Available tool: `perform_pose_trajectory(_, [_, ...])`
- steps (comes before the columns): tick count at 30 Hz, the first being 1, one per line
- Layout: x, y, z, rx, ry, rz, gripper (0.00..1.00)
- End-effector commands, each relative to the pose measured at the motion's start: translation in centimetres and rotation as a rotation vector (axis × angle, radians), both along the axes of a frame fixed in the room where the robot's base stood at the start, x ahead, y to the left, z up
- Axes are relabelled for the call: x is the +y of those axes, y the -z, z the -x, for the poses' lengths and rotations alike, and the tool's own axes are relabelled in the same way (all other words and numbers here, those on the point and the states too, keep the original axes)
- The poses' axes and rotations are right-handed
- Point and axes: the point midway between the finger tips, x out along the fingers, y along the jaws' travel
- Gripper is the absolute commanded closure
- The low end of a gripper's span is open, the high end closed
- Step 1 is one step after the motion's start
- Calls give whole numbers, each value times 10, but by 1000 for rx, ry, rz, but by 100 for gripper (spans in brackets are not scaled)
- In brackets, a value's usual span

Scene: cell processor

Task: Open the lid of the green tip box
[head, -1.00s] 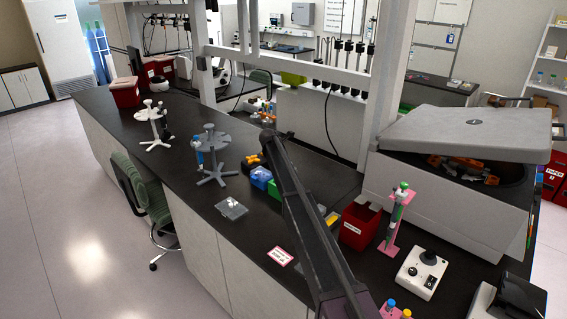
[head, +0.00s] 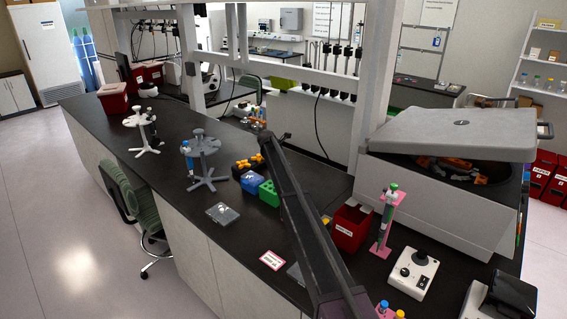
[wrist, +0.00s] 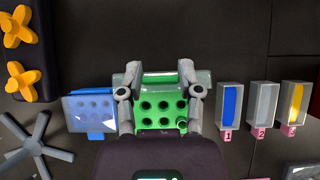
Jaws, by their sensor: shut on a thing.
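The green tip box (head: 268,193) stands on the black bench, partly behind my arm in the head view. In the wrist view the green tip box (wrist: 158,108) shows a green top with rows of dark holes and pale, translucent edges. My gripper (wrist: 158,100) has one finger on each side of it and is shut on it. I cannot tell whether the fingers hold the lid or the body, nor how far the lid is raised. In the head view my gripper is hidden behind my arm.
A blue tip box (wrist: 88,110) with a clear lid stands close on the left. Numbered troughs (wrist: 262,100) stand right. A grey tube stand (wrist: 35,140) and orange-topped items (wrist: 20,75) are to the left. A red bin (head: 352,230) and centrifuge (head: 440,200) stand right of my arm.

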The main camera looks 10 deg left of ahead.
Motion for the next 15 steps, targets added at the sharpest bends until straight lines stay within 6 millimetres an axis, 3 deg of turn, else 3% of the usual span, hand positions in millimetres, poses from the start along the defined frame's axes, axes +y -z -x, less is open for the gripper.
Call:
perform_pose_trajectory(3, [0, -1, -3, -8, -2, 1, 100])
perform_pose_trajectory(4, [0, -1, -3, -8, -2, 1, 51])
perform_pose_trajectory(7, [0, -1, -3, -6, -2, 0, 21])
perform_pose_trajectory(8, [0, -1, -3, -6, -2, 0, 17])
perform_pose_trajectory(15, [-1, 0, -2, -3, 0, -1, 17])
